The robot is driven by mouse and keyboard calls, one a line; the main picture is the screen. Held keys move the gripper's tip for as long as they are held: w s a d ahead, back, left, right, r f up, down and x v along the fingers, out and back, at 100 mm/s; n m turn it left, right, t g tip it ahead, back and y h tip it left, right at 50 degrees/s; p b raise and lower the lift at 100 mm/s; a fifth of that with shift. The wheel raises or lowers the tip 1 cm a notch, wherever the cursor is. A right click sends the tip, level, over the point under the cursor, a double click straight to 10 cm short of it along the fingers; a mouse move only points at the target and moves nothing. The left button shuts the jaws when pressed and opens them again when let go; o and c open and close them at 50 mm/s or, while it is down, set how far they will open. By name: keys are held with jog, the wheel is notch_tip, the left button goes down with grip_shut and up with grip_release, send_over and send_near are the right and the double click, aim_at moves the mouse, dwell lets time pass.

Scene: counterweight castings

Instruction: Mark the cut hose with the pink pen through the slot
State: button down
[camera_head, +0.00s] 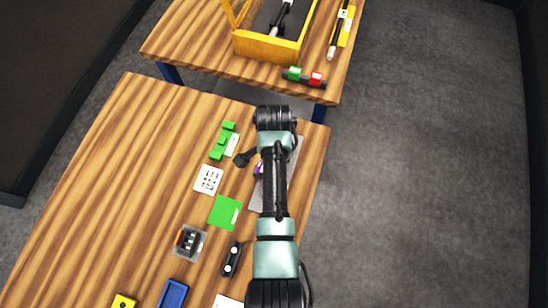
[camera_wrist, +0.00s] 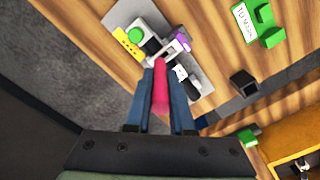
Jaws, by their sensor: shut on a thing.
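In the wrist view my gripper (camera_wrist: 161,71) is shut on the pink pen (camera_wrist: 160,94), which sits between the two blue-grey fingers and points away from the palm. I cannot make out the cut hose or the slot, nor whether the pen touches the fixture. In the head view my arm hides the gripper and pen; the grey plate (camera_head: 295,158) and purple part (camera_head: 258,168) show beside the arm.
A black block (camera_wrist: 243,84) and a green holder (camera_wrist: 272,37) stand near the plate. In the head view, a white card (camera_head: 208,179), a green square (camera_head: 225,212) and a blue tray (camera_head: 172,294) lie left of my arm. A second table holds a yellow box (camera_head: 265,47).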

jog(key=shift+f, duration=0.6)
dwell(1.6)
jog(key=shift+r, duration=0.1)
notch_tip(320, 180, up, 3)
jog(key=shift+f+p, duration=0.15)
jog(key=shift+p, duration=1)
jog(key=shift+r+p, duration=0.4)
jog(key=shift+r, duration=1.7)
